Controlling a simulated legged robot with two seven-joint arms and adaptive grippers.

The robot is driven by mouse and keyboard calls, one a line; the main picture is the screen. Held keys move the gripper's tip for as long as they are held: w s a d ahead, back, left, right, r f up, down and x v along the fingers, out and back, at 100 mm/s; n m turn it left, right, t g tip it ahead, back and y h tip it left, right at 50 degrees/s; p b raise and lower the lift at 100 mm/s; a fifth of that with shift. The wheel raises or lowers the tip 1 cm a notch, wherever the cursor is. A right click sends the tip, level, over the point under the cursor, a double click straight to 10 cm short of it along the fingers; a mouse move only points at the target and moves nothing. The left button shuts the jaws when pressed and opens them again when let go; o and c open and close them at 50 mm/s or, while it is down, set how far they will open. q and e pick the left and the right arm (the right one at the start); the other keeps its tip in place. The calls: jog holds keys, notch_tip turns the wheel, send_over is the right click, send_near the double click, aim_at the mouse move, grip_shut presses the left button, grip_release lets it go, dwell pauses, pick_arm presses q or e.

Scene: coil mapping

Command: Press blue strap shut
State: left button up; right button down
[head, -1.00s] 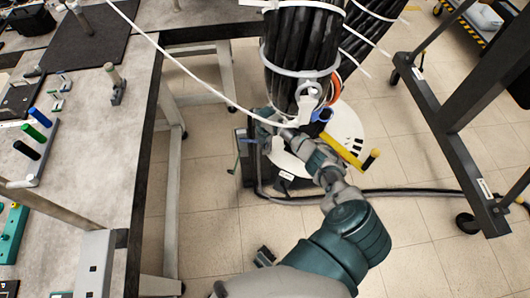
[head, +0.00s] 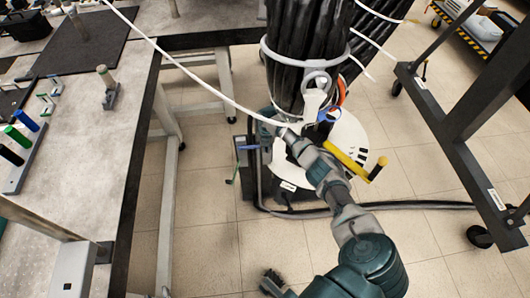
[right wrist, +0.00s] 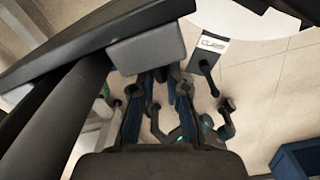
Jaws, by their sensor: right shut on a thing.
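A thick black cable bundle (head: 291,75) stands upright on a white round base (head: 352,135). Blue strap material (head: 333,115) shows low on the bundle's right side, beside a white clip (head: 314,100). A thin blue piece (head: 250,147) juts left beside the base. My right gripper (head: 268,118) is at the bundle's lower left, partly hidden by my wrist. In the right wrist view the fingers (right wrist: 153,95) are close together below a grey block (right wrist: 148,50), with blue between them. The exact grip on the strap is hidden. I cannot make out my left gripper.
A grey worktable (head: 85,150) with coloured handles (head: 20,137) stands on the left. A dark wheeled frame (head: 455,150) stands on the right. A white cable (head: 195,75) crosses from the table to the bundle. A yellow handle (head: 350,162) sticks out at the base.

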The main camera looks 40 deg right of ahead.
jog(key=shift+w+d, duration=0.1)
jog(key=shift+d, duration=0.2)
pick_arm(q)
jog(key=shift+w+d+r+t+h+b, duration=0.2)
jog(key=shift+w+r+t, duration=0.05)
jog(key=shift+r+t, duration=0.4)
jog(key=shift+w+d+r+t+h+b, duration=0.2)
jog(key=shift+r+t, duration=0.35)
jog(key=shift+r, duration=0.2)
pick_arm(e)
jog(key=shift+r, duration=0.2)
pick_arm(q)
jog(key=shift+w, duration=0.1)
pick_arm(e)
jog(key=shift+d, duration=0.1)
jog(key=c, duration=1.3)
grip_release()
pick_arm(q)
jog(key=shift+d, duration=0.1)
pick_arm(e)
jog(key=shift+o, duration=0.3)
jog(key=shift+f, duration=0.1)
